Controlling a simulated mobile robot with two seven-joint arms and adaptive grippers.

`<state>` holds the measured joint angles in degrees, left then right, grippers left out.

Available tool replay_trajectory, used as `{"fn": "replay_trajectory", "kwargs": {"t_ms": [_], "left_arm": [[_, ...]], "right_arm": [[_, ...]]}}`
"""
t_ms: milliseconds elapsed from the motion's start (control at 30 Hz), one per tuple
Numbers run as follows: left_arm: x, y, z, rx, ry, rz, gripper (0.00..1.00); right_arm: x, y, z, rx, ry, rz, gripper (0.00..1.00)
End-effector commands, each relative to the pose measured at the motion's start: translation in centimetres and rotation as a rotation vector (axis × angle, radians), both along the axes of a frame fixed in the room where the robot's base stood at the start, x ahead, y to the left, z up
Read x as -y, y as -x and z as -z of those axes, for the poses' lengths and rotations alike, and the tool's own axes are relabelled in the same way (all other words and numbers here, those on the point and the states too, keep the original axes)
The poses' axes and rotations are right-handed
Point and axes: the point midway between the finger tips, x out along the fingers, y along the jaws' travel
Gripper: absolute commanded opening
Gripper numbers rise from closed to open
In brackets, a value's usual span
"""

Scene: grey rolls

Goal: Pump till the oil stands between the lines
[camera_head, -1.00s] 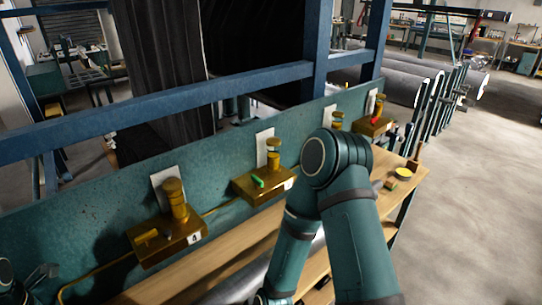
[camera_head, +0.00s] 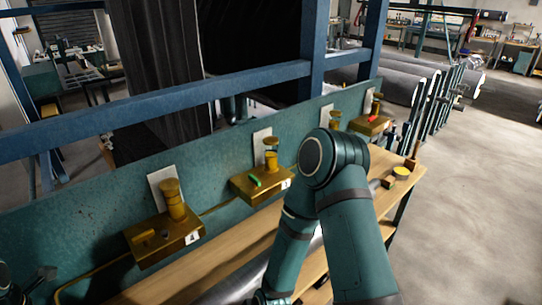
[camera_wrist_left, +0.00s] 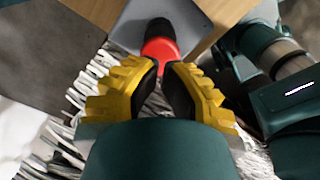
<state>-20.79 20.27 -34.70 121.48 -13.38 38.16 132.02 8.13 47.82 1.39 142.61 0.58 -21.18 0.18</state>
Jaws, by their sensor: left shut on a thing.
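In the left wrist view my left gripper (camera_wrist_left: 163,70), with yellow-backed fingers and black pads, is shut on a red part with a black end (camera_wrist_left: 160,50). In the head view, brass pump boxes stand in a row along a teal beam: one marked 4 (camera_head: 163,238), one marked 3 with a green piece on top (camera_head: 262,184), and one with a red piece farther off (camera_head: 370,124). Neither oil nor level lines can be made out. My left gripper cannot be made out in the head view. My right gripper is not seen.
A wooden bench (camera_head: 190,282) runs below the pumps, with a yellow round tin (camera_head: 401,171) at its far end. A teal arm of mine (camera_head: 340,190) hides part of it. A blue frame (camera_head: 200,90) stands behind. The floor at right (camera_head: 480,200) is clear.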

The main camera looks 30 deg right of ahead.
Motion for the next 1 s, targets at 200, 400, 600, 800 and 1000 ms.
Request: {"fn": "replay_trajectory", "kwargs": {"t_ms": [200, 400, 600, 800, 1000], "left_arm": [[0.0, 0.0, 0.9, 0.0, 0.0, 0.0, 0.0], [0.0, 0.0, 1.7, -0.001, 0.0, 0.0, 0.0], [0.0, 0.0, 2.4, -0.002, -0.001, 0.001, 0.0], [0.0, 0.0, 3.1, -0.001, -0.001, 0.001, 0.0], [0.0, 0.0, 3.8, -0.001, 0.0, 0.0, 0.0]], "right_arm": [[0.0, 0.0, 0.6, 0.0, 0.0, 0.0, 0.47], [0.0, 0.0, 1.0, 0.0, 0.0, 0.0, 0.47], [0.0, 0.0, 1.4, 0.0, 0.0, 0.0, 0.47], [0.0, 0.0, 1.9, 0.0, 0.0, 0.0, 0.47], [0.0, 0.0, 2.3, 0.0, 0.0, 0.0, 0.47]]}}
